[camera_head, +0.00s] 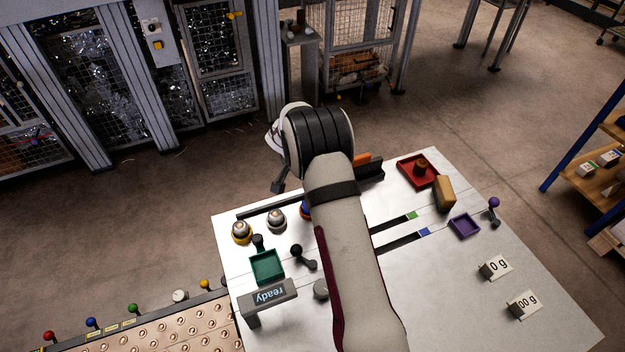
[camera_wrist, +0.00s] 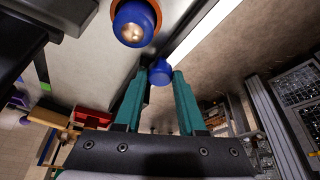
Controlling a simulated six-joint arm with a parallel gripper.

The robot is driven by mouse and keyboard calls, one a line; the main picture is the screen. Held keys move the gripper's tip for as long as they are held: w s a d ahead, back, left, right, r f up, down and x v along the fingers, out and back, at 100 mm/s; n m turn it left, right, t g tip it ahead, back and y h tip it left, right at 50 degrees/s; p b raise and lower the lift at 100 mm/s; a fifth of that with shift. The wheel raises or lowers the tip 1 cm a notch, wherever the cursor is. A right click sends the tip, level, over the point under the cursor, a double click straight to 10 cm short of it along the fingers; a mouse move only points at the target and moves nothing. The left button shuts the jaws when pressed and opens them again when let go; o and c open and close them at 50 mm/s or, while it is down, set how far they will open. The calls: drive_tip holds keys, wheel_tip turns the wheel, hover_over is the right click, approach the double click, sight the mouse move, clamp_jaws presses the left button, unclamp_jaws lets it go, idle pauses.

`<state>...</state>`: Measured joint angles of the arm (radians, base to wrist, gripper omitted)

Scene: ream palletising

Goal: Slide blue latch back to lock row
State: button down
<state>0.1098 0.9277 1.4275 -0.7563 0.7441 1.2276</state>
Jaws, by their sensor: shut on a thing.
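The blue latch knob (camera_wrist: 160,71) shows in the wrist view between the tips of my gripper (camera_wrist: 158,84). The teal fingers are shut on it. In the head view my arm hides the latch and my fingers.
Silver domes in yellow and orange rings (camera_head: 242,231) stand at the table's left. A green tray (camera_head: 267,266), a "ready" sign (camera_head: 269,297), a red tray (camera_head: 405,169) and a purple tray (camera_head: 464,226) share the white table (camera_head: 440,285). A dark rail (camera_head: 369,172) runs along the back.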

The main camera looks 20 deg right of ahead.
idle(0.8)
drive_tip(key=shift+a, duration=1.9)
drive_tip(key=c, duration=0.5)
unclamp_jaws()
drive_tip(key=shift+r, duration=0.1)
drive_tip(key=v, duration=1.5)
drive_tip(key=shift+r, duration=0.3)
drive_tip(key=shift+s+a, duration=0.1)
drive_tip(key=shift+s, duration=0.05)
